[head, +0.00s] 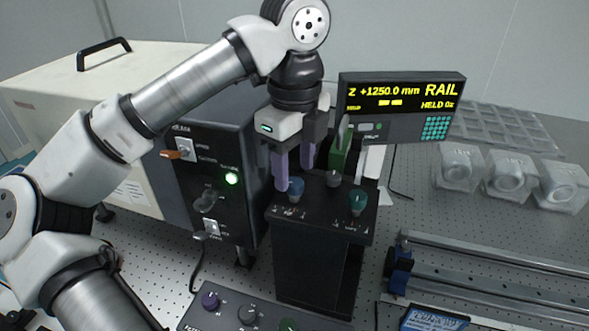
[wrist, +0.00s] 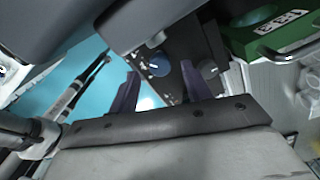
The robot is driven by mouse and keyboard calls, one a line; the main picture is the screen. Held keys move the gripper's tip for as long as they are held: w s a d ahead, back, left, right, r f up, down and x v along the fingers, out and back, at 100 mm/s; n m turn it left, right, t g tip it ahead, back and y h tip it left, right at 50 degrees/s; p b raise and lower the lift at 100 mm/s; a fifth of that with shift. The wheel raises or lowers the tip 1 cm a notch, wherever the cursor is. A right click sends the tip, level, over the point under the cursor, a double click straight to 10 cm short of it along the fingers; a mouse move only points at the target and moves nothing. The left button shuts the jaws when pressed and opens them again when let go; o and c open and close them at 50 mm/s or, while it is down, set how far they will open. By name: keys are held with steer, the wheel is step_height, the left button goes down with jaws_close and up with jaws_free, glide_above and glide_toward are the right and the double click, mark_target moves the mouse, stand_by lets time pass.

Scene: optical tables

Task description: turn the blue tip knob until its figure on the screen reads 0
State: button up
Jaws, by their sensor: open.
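The blue knob (head: 295,188) stands on the sloped top of a black pedestal (head: 318,222), and it also shows in the wrist view (wrist: 160,67). My gripper (head: 294,177) points down with its two purple fingers apart, just above and around the blue knob. I cannot tell whether either finger touches it. In the wrist view the knob lies beyond the gap between the fingers (wrist: 162,88). The dark display (head: 402,105) behind reads "Z +1250.0 mm RAIL" and "HELD 0x" in yellow. No figure for tip can be made out.
A grey knob (head: 333,178) and a teal knob (head: 357,201) share the pedestal top. A black cabinet (head: 213,180) stands left. A control panel (head: 250,312) with knobs lies in front. A rail (head: 490,262), a blue-lit small screen (head: 434,319) and clear-wrapped parts (head: 508,175) are to the right.

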mark_target(295, 190)
steer(key=shift+f, duration=1.25)
steer(key=c, duration=1)
steer(key=m+b, duration=0.2)
steer(key=m, duration=0.1)
steer(key=shift+f, duration=0.1)
steer(key=shift+m+b, duration=1.15)
steer(key=shift+m, duration=0.95)
steer(key=shift+r, duration=0.2)
